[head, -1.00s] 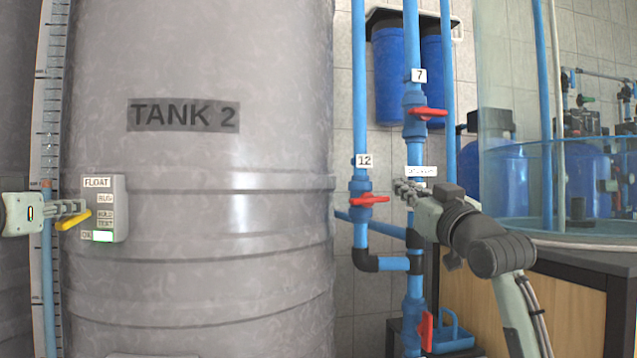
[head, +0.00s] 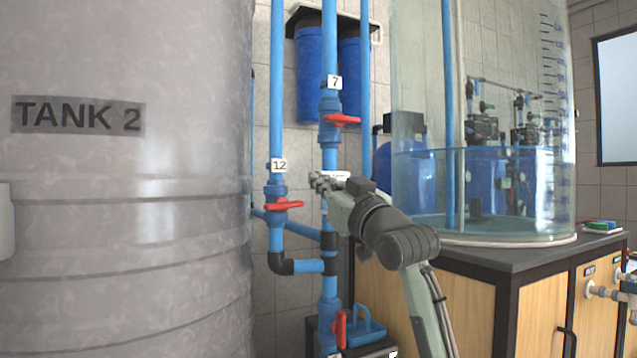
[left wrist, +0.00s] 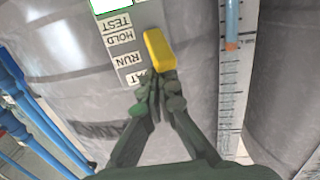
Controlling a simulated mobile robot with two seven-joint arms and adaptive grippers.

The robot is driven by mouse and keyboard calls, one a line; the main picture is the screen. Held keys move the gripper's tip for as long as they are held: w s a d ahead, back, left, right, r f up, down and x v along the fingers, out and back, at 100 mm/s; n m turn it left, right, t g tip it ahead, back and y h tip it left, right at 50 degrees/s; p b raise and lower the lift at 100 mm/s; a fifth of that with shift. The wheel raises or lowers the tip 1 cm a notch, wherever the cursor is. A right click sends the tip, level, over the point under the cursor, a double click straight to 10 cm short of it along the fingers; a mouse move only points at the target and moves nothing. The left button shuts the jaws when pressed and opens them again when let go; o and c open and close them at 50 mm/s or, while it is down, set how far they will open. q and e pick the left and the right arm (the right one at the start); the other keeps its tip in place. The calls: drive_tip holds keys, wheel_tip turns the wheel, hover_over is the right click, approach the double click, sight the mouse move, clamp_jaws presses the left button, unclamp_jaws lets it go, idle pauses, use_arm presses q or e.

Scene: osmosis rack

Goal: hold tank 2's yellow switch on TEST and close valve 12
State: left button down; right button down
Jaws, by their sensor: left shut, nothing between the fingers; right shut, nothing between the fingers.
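In the head view, tank 2 (head: 80,190) is a large grey cylinder at left. Valve 12 (head: 276,205), on a blue pipe, has a red handle (head: 287,204) lying crosswise. My right gripper (head: 318,182) is shut and empty, just right of and above that handle, seemingly apart from it; depth is hard to judge.
Valve 7 (head: 333,120) is above on the middle pipe, its red handle crosswise. A lower red handle (head: 341,329) stands upright near the floor. A clear water tank (head: 480,190) stands on a wood-fronted bench (head: 490,310) at right.

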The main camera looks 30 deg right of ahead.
use_arm(q)
drive_tip(key=shift+r, duration=2.5)
drive_tip(key=s+a, duration=0.1)
drive_tip(key=s, duration=0.8)
drive_tip(key=shift+a, duration=0.2)
drive_tip(key=shift+f, duration=0.1)
